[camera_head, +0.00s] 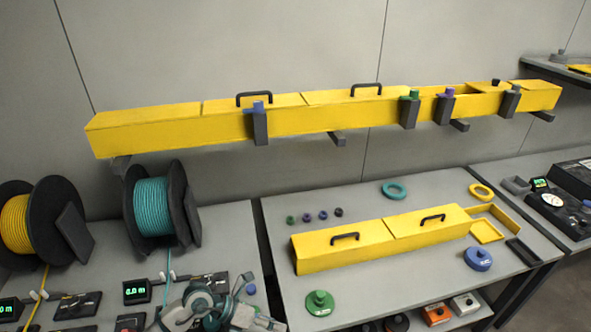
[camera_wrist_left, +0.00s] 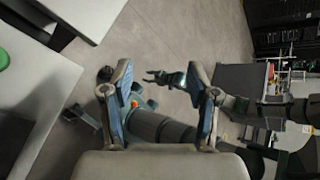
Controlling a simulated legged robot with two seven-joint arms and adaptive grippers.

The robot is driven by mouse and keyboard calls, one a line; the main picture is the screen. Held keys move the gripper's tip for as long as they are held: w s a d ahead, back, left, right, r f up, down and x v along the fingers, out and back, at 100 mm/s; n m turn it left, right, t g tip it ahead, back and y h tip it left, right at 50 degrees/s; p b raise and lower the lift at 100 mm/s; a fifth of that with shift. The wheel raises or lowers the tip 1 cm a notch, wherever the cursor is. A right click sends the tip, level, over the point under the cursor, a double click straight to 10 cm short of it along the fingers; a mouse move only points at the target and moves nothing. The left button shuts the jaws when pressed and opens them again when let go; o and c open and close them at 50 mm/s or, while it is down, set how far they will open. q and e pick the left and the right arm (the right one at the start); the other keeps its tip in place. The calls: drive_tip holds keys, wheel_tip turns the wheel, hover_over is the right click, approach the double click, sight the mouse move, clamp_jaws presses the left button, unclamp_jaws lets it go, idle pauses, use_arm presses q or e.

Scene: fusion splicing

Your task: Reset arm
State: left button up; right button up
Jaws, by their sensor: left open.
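My left gripper (camera_head: 218,302) is low in the head view, at the front edge of the left bench, partly cut off by the frame. My right arm does not show in the head view.
Black reels of yellow cable (camera_head: 15,227) and teal cable (camera_head: 152,208) stand on the left bench. A long yellow trough (camera_head: 200,124) runs along the wall. On the middle table are a lidded yellow box (camera_head: 345,255), a green knob (camera_head: 320,302) and a blue disc (camera_head: 478,259).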

use_arm(q)
drive_tip(key=d+r+n+t+h, duration=0.5)
drive_tip(key=r+n+t+h, duration=0.45)
drive_tip(key=r, duration=0.25)
drive_tip(key=w+a+f+n+t+y, duration=0.1)
drive_tip(key=w+a+n+t+y, duration=0.1)
drive_tip(key=a+n+t+y, duration=0.45)
drive_tip(key=w+a+f+n+t+y, duration=0.1)
drive_tip(key=w+n+t+y, duration=0.15)
drive_tip(key=n, duration=0.65)
drive_tip(key=s+a+f+n+g+y, duration=0.2)
drive_tip(key=s+a+f+n+y, duration=0.1)
drive_tip(key=a+f+n+y, duration=0.7)
drive_tip(key=s+a+f+n+g+y, duration=0.2)
drive_tip(key=s+a+f+n+g, duration=0.15)
drive_tip(key=s+f+g, duration=0.6)
drive_tip(key=s+d+f+n+g, duration=0.15)
drive_tip(key=s+f+g, duration=0.25)
drive_tip(key=s+f, duration=1.2)
drive_tip(key=f, duration=1.1)
drive_tip(key=s+f+g, duration=0.1)
drive_tip(key=s+f, duration=0.3)
drive_tip(key=f, duration=1)
drive_tip(key=shift+s+a+g+h, duration=0.3)
drive_tip(key=shift+a+h, duration=0.05)
drive_tip(key=shift+a, duration=0.1)
